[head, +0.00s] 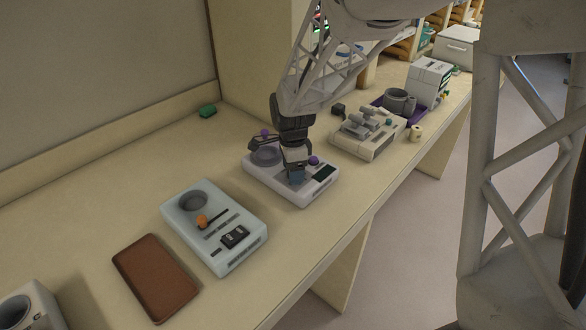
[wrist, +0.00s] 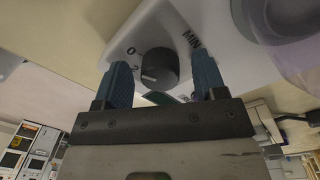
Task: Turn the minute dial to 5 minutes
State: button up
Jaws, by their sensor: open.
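The minute dial (wrist: 160,66) is a round black knob on a white panel marked "0" and "MIN" in the wrist view. A pale mark shows on the knob's left side, close to a partly hidden numeral. My gripper (head: 296,176) is open, with its blue fingers on either side of the dial in the wrist view and a gap beside each. In the head view it is over the white device (head: 307,200) in the middle of the bench; the dial is hidden behind it there.
The white device also carries a purple knob (head: 314,160) and a dark screen (head: 325,173). A pale blue device (head: 180,212) and a brown pad (head: 155,277) lie front left. A beige device (head: 365,145) and a purple tray (head: 380,103) stand to the right.

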jog(key=c, duration=0.9)
jog(key=shift+c, duration=0.2)
